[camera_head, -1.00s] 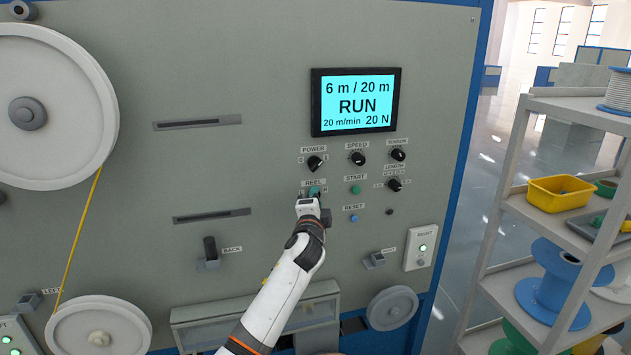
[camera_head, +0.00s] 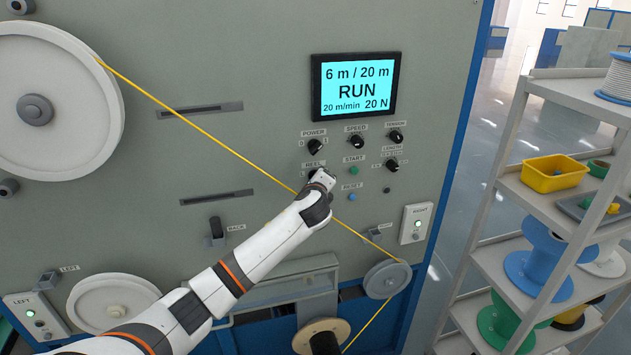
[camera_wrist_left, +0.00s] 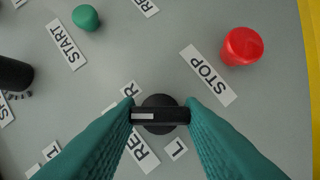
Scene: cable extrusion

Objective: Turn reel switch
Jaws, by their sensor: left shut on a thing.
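The reel switch (camera_wrist_left: 160,114) is a black round knob with a raised bar and a white mark at the bar's left end in the left wrist view. The green fingers of my left gripper (camera_wrist_left: 160,116) are shut on its bar, one at each end. In the head view my left gripper (camera_head: 322,178) is at the panel under the REEL label (camera_head: 314,164), and my wrist hides the switch. The labels around the knob are partly covered by the fingers. The screen (camera_head: 356,88) reads RUN, 6 m / 20 m. My right gripper is not in view.
A red STOP button (camera_wrist_left: 242,46) and a green START button (camera_wrist_left: 86,18) are near the fingers. A yellow cable (camera_head: 200,130) runs from the large left wheel (camera_head: 60,125) to the small pulley (camera_head: 387,279), passing behind my arm. A shelf (camera_head: 505,190) stands at right.

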